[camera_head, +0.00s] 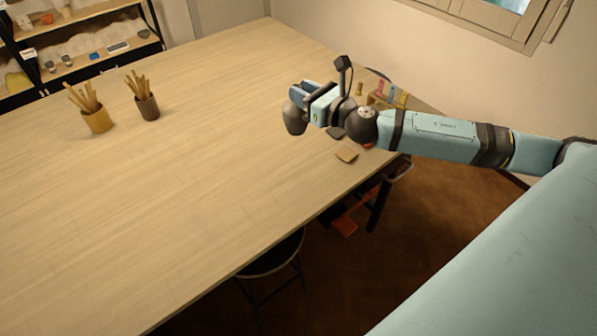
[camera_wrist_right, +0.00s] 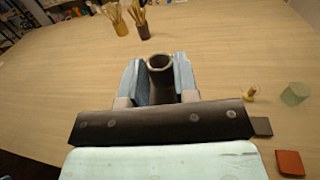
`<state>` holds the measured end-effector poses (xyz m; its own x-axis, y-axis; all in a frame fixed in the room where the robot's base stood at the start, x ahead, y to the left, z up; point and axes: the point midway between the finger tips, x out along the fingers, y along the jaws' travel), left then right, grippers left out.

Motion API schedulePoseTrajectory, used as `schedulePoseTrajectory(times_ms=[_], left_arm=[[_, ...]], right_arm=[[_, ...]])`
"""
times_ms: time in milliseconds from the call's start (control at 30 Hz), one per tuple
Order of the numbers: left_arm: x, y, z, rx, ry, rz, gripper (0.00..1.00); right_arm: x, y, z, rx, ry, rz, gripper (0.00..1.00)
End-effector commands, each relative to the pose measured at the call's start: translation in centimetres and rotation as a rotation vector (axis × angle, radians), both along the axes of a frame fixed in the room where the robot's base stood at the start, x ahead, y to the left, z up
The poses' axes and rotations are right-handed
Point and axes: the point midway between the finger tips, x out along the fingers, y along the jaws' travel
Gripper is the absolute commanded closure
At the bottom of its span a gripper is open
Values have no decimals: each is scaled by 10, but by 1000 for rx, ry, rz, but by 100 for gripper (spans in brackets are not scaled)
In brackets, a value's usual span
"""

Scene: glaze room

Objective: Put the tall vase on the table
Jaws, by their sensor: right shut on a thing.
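The tall vase is dark grey-brown; in the head view its rounded body (camera_head: 294,119) shows just below my right gripper (camera_head: 304,97). The vase looks roughly upright. It is over the far right part of the wooden table (camera_head: 190,190); I cannot tell whether its base touches the top. The fingers hide part of its body. My left gripper is not in view.
A yellow cup (camera_head: 97,121) and a grey cup (camera_head: 148,108), both holding sticks, stand at the back left. A stool (camera_head: 273,260) stands at the near side. The table's middle is clear.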

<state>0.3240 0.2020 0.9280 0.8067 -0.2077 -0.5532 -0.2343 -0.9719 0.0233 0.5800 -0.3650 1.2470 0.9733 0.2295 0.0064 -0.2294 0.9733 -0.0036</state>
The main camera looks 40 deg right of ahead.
Motion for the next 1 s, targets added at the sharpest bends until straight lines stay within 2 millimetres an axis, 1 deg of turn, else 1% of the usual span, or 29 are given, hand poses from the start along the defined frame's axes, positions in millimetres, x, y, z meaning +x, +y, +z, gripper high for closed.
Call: schedulePoseTrajectory(times_ms=[67, 167, 400, 500, 567, 667, 767, 800, 1000], left_arm=[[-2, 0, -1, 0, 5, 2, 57], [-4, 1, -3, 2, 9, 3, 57], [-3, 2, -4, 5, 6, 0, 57], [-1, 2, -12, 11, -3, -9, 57], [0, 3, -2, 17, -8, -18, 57], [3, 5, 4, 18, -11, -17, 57], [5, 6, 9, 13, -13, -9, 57], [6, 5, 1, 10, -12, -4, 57], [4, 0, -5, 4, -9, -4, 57]], right_arm=[[2, -4, -2, 2, 4, 1, 89], [2, -5, -20, 5, 7, 1, 89], [2, -5, -86, 6, 8, -3, 89], [2, -5, -116, 7, 7, -2, 89], [3, -4, -114, 9, -2, 0, 89], [3, -4, -125, 9, -4, 0, 89], [1, -5, -140, 8, 9, -4, 89], [3, -3, -145, 10, 3, -2, 89], [4, -3, -156, 6, 1, 1, 89]])
